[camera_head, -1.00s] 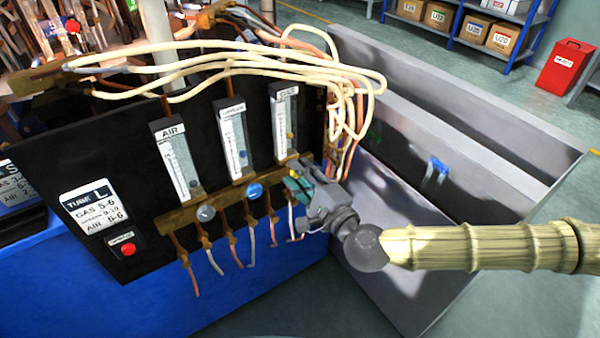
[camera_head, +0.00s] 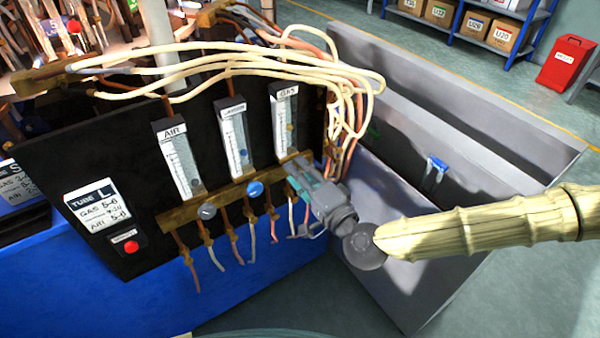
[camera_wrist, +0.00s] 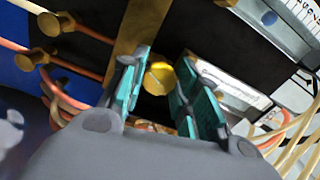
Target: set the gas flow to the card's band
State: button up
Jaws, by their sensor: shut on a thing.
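My gripper (camera_head: 297,172) reaches in from the right to the foot of the GAS flowmeter (camera_head: 283,122). In the wrist view its teal fingers (camera_wrist: 160,85) are shut on a yellow knob (camera_wrist: 160,76), one finger on each side. The knob is hidden behind the gripper in the head view. The card (camera_head: 97,206) on the black panel reads TUBE L, with GAS apparently 5-6.
The AIR flowmeter (camera_head: 178,160) and a middle flowmeter (camera_head: 232,137) stand left of GAS. A grey knob (camera_head: 207,211) and a blue knob (camera_head: 254,189) sit below them. A red button (camera_head: 131,247) is under the card. Cream hoses (camera_head: 350,80) hang close to the gripper.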

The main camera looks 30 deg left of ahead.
jog(key=o, duration=1)
jog(key=v, duration=1.2)
